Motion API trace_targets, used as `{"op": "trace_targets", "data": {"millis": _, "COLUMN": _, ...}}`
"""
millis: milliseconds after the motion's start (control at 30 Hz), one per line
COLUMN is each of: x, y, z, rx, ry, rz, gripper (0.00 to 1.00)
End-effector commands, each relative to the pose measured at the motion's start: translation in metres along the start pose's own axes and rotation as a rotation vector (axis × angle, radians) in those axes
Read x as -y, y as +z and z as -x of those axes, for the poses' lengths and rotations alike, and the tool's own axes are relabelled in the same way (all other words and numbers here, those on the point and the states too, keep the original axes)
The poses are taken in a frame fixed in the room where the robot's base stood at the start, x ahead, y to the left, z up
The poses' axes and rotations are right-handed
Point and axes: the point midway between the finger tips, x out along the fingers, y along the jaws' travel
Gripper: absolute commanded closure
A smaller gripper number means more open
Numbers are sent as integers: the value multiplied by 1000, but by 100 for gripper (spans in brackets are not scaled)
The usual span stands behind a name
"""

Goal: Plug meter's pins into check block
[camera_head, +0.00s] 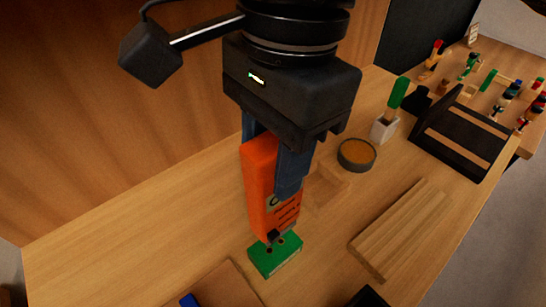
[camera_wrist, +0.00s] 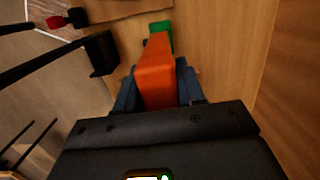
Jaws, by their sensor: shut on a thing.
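The orange meter (camera_head: 259,190) is upright in my gripper (camera_head: 272,180), whose blue fingers are shut on its sides. Its lower end, with a dark tip, is right at the green check block (camera_head: 276,259) on the bench. Dark holes show on the block's top. I cannot tell whether the pins are in the holes or just above them. In the wrist view the meter (camera_wrist: 156,75) runs between the fingers of my gripper (camera_wrist: 157,85), and the check block (camera_wrist: 161,27) shows beyond its far end.
The wooden bench (camera_head: 130,225) is clear to the left. A brown mat (camera_head: 225,285) with a blue item lies in front. A ribbed wooden board (camera_head: 402,228), a round dish (camera_head: 357,154), a white cup (camera_head: 383,129) with a green-handled tool and a black rack (camera_head: 455,145) are to the right.

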Motion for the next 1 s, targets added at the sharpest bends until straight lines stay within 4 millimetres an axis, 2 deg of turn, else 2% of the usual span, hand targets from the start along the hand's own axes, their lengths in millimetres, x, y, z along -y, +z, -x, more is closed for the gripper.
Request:
{"op": "trace_targets", "data": {"millis": 33, "x": 0, "y": -1, "z": -7, "rx": 0, "ry": 0, "rz": 0, "gripper": 100}}
{"op": "trace_targets", "data": {"millis": 533, "x": 0, "y": -4, "z": -34, "rx": 0, "ry": 1, "rz": -1, "gripper": 100}}
{"op": "trace_targets", "data": {"millis": 1000, "x": 0, "y": -5, "z": -37, "rx": 1, "ry": 0, "rz": -1, "gripper": 100}}
